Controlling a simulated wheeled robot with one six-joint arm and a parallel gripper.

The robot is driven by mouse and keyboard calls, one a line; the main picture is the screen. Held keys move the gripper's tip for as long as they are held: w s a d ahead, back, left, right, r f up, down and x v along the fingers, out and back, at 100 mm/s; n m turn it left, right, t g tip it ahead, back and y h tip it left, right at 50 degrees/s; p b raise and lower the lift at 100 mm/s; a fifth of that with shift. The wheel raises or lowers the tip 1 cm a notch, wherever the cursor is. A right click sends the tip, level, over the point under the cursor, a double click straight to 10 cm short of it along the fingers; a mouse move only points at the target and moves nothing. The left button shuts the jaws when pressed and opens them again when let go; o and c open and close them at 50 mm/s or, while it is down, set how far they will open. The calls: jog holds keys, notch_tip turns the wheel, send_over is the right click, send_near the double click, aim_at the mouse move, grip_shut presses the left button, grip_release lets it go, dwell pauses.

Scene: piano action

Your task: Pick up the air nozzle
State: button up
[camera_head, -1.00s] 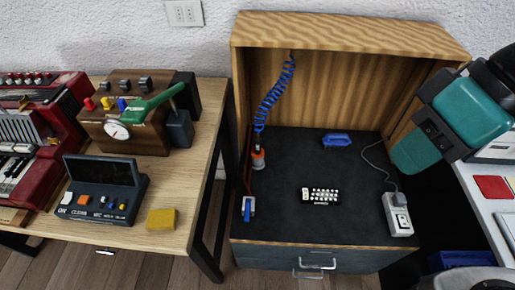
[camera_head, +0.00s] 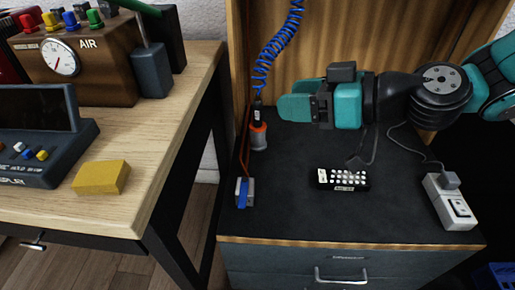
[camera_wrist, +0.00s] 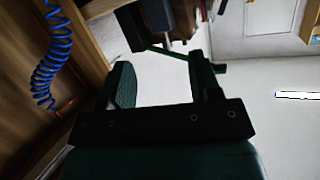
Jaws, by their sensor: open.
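The air nozzle (camera_head: 258,113) is a small dark piece at the lower end of a coiled blue hose (camera_head: 270,50). It stands upright in an orange and grey holder (camera_head: 259,137) at the left of the dark bench top. My gripper (camera_head: 284,107) is just right of the nozzle in the head view, pointing left, apparently apart from it. In the wrist view the two green fingers (camera_wrist: 162,78) are spread with nothing between them. The blue hose also shows at the left of the wrist view (camera_wrist: 52,65); the nozzle itself cannot be made out there.
A small keypad (camera_head: 340,180), a white power strip (camera_head: 450,202) with a cable, and a blue-grey block (camera_head: 244,193) lie on the bench top (camera_head: 300,218). A wooden table (camera_head: 175,125) with an air gauge box (camera_head: 80,65) and yellow block (camera_head: 101,177) stands left.

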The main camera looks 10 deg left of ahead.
jog(key=w+f+m+t+b, duration=0.1)
jog(key=w+f+t+b, duration=0.15)
jog(key=f, duration=0.25)
jog(key=w+f+t+b, duration=0.1)
jog(key=w+f+b, duration=0.1)
jog(key=f+b, duration=0.15)
jog(key=m+t+h+b, duration=0.1)
jog(key=m+t+b, duration=0.2)
jog(key=t+b, duration=0.1)
send_near(261, 108)
jog(key=shift+n, duration=0.3)
jog(key=p+x, duration=0.1)
jog(key=p, duration=0.1)
jog(key=p+x, duration=0.4)
jog(key=shift+s+a+r+p, duration=0.15)
jog(key=shift+a+r+p, duration=0.1)
jog(key=shift+p, duration=0.1)
jog(key=shift+w+f+p+x, duration=0.1)
jog(key=shift+p+x, duration=0.05)
jog(key=shift+x, duration=1.4)
jog(key=shift+w+f+p+x, duration=0.1)
jog(key=shift+f+p+x, duration=0.05)
jog(key=shift+x, duration=1.4)
jog(key=shift+d, duration=0.25)
grip_shut()
